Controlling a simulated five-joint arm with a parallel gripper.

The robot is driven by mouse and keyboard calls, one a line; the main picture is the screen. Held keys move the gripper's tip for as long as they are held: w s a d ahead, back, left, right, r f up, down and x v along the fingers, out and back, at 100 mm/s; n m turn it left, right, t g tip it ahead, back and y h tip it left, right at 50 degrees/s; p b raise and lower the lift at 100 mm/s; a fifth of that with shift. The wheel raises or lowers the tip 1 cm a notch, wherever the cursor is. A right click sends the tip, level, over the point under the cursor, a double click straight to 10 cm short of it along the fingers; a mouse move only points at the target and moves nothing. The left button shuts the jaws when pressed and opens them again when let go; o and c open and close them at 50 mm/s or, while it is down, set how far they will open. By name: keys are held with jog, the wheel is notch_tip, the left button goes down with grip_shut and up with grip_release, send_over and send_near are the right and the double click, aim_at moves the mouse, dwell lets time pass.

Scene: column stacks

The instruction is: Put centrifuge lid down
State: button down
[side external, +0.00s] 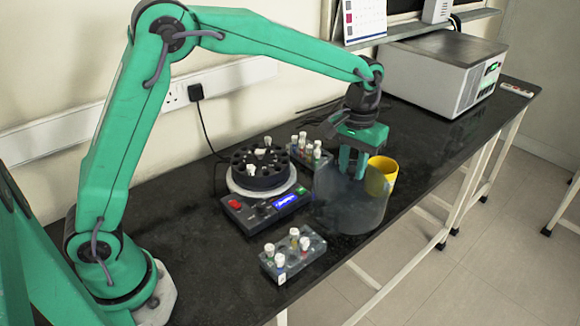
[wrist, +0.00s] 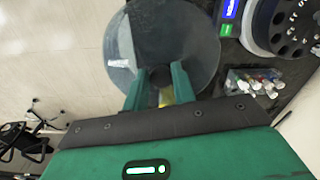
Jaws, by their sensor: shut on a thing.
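The centrifuge lid (side external: 348,203) is a clear, smoky round cover. My gripper (side external: 354,162) is shut on it from above, with the lid at the bench's front edge, right of the centrifuge. Whether the lid touches the bench cannot be told. In the wrist view the lid (wrist: 195,45) shows as a large round disc beyond my gripper's fingers (wrist: 160,88), partly over the floor. The centrifuge (side external: 262,178) stands uncovered, its black rotor holding a few white-capped tubes; part of it shows in the wrist view (wrist: 285,25).
A yellow cup (side external: 381,176) stands right behind the lid, partly hidden by it. A large grey machine (side external: 440,75) is at the far right. Bare bench lies between it and the cup.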

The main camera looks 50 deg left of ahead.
aim_at(348, 177)
jog(key=w+a+f, duration=0.2)
jog(key=shift+w+a, duration=0.15)
jog(key=shift+a, duration=0.15)
jog(key=shift+f, duration=2.2)
jog(key=c, duration=1.1)
grip_release()
jog(key=shift+c, duration=0.2)
notch_tip(348, 177, up, 12)
jog(key=shift+r, duration=0.2)
